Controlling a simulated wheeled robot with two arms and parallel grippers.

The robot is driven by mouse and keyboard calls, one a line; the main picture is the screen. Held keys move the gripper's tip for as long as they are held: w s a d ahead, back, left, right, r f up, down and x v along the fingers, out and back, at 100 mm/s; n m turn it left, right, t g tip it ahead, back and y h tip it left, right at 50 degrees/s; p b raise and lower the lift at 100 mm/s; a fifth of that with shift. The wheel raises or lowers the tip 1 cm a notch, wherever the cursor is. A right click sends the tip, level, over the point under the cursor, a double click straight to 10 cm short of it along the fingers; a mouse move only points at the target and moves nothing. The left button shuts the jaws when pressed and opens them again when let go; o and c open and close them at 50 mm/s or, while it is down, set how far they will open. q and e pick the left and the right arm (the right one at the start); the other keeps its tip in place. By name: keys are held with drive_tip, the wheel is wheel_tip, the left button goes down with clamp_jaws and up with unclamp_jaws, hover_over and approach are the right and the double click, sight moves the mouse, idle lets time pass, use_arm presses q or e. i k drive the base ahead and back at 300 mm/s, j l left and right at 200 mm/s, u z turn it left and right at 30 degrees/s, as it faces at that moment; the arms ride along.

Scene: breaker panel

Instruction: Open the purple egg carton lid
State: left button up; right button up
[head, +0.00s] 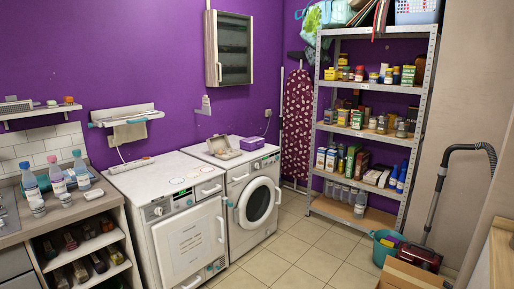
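A small purple carton-like box (252,143) sits on top of the right white washing machine (256,203), towards its back right. It is small in the head view, and its top looks flat and closed. I cannot make out its lid edge or latch. An open greyish-beige tray-like object (221,148) lies just left of it on the same machine. Neither of my grippers is in view.
A second white machine (165,203) stands left of the first. A counter with bottles (58,180) is at far left. A metal shelf (421,104) stands at the right. A teal bucket (381,249), vacuum (421,258) and cardboard box (408,276) are at lower right. The middle floor is clear.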

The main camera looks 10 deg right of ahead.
sight(251, 142)
drive_tip(key=i+l+u, duration=0.1)
drive_tip(key=i, duration=0.5)
drive_tip(key=i+l+u, duration=0.1)
drive_tip(key=i, duration=0.5)
drive_tip(key=i+l, duration=0.2)
drive_tip(key=i, duration=0.4)
drive_tip(key=j+u, duration=0.05)
